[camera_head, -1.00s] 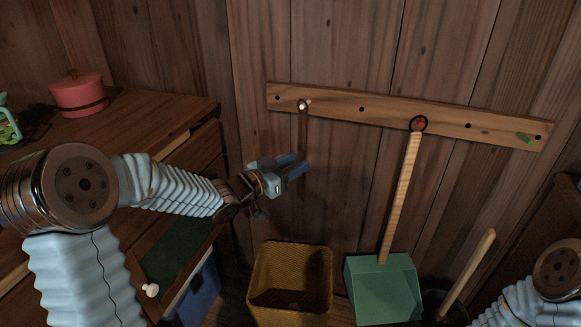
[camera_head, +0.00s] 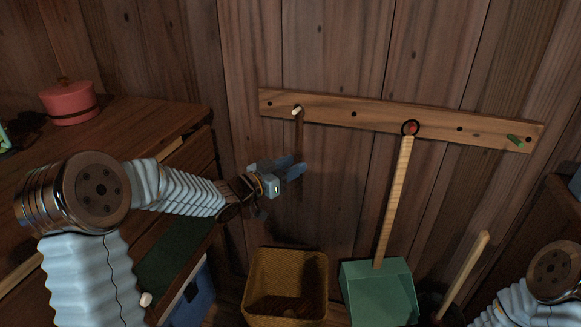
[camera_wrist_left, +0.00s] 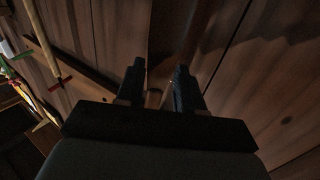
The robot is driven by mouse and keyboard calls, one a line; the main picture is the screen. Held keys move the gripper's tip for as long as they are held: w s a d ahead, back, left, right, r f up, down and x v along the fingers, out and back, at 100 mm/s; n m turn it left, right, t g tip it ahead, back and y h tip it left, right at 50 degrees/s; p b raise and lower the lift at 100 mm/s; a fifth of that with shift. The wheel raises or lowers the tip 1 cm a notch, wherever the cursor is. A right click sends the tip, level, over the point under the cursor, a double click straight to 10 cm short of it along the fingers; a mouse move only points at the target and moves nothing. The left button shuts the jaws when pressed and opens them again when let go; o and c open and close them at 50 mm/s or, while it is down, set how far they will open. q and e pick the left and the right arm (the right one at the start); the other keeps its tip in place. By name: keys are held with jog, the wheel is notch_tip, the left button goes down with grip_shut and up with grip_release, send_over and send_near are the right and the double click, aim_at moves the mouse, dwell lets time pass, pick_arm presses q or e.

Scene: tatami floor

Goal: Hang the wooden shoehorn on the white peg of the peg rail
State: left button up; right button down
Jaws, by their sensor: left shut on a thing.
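The peg rail (camera_head: 340,113) is a wooden board on the plank wall. Its white peg (camera_head: 296,111) sticks out near the left end. The wooden shoehorn (camera_head: 300,137) is a narrow, dark brown strip, hanging upright with its top at the white peg. I cannot tell whether its top loops around the peg or sits beside it. My left gripper (camera_head: 291,172) is shut on the shoehorn's lower part, below the rail. In the left wrist view, a brown piece (camera_wrist_left: 153,98) shows dimly between the fingers. My right gripper is out of view.
A green dustpan (camera_head: 379,290) hangs by its long handle from the red peg (camera_head: 411,128). A green peg (camera_head: 515,140) is at the right. A yellow basket (camera_head: 286,285) stands below. A wooden dresser (camera_head: 150,115) with a red pot (camera_head: 69,103) is at the left.

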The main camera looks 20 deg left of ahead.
pick_arm(q)
jog(key=o, duration=1.1)
